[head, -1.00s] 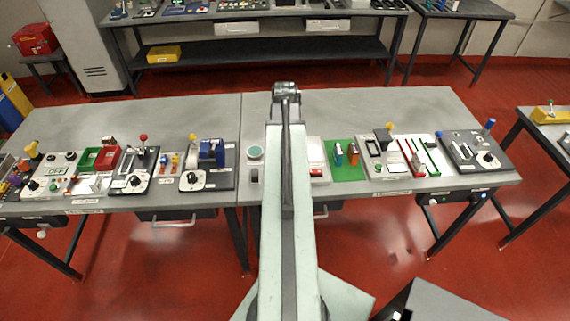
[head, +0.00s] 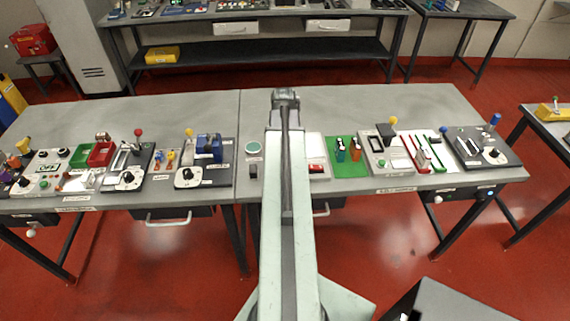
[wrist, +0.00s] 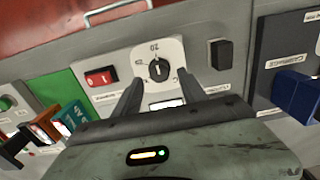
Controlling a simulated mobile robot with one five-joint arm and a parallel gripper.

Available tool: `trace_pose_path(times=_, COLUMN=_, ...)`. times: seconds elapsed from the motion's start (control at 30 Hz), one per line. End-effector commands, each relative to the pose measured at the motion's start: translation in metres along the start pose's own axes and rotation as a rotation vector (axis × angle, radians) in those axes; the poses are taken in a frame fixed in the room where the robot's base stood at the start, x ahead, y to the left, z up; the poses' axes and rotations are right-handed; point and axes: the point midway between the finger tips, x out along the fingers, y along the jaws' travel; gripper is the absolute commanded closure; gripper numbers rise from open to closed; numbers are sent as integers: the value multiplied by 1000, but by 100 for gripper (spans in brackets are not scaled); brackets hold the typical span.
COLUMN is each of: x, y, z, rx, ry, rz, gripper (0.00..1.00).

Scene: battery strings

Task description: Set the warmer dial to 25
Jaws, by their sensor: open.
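In the wrist view a black round dial (wrist: 158,69) with a white pointer mark sits on a white plate (wrist: 174,46) on a grey panel. Small scale figures stand around it; one looks like 20, the others are too small to read. My gripper (wrist: 162,77) is open, with one finger on each side of the dial's lower part. I cannot tell whether the fingers touch it. A small white display (wrist: 167,104) shows between the fingers. In the head view my arm hides this dial and the gripper.
A red rocker switch (wrist: 101,77) is left of the dial and a black block (wrist: 221,54) right of it. A green mat (head: 346,170) with upright pieces and a blue block (head: 208,147) flank this panel. Other dials, such as one at left (head: 187,174), line the bench edge.

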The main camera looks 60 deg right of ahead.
Motion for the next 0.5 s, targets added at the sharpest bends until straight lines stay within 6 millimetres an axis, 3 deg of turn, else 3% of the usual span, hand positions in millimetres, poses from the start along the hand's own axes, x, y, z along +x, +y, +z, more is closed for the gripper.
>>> trace_pose_path(times=0.5, x=35, y=-1, z=0, rx=-1, ry=0, rz=0, gripper=51)
